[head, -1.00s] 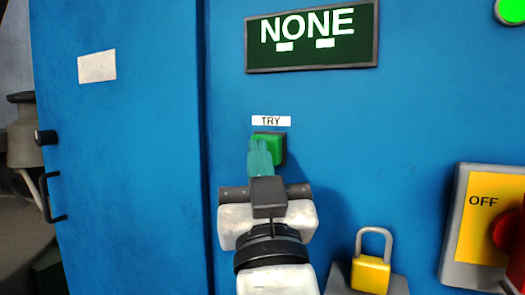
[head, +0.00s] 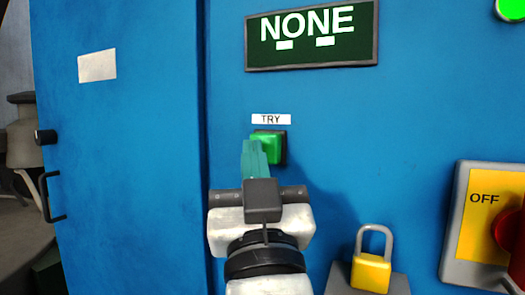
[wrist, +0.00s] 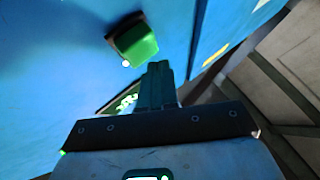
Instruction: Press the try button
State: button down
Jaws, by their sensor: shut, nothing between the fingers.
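The green try button (head: 268,148) sits in a dark square mount on the blue panel, under a white label reading TRY (head: 271,119). My gripper (head: 255,145) is shut, with its teal fingers together and nothing between them. In the head view the fingertips overlap the button's left edge. In the wrist view the button (wrist: 135,42) stands out from the panel, and my fingertips (wrist: 161,66) are beside it with a small gap showing. The button's face looks uncovered in the wrist view.
A dark sign reading NONE (head: 312,36) is above the label. A yellow padlock (head: 371,272) is below right. A yellow OFF switch plate (head: 480,215) with a red knob is at the right. A blue door with a black handle (head: 52,196) is at the left.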

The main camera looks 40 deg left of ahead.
jog(key=s, duration=0.2)
jog(key=s+d+b, duration=0.1)
jog(key=s, duration=0.2)
dwell(0.6)
jog(key=shift+w, duration=0.1)
dwell(0.5)
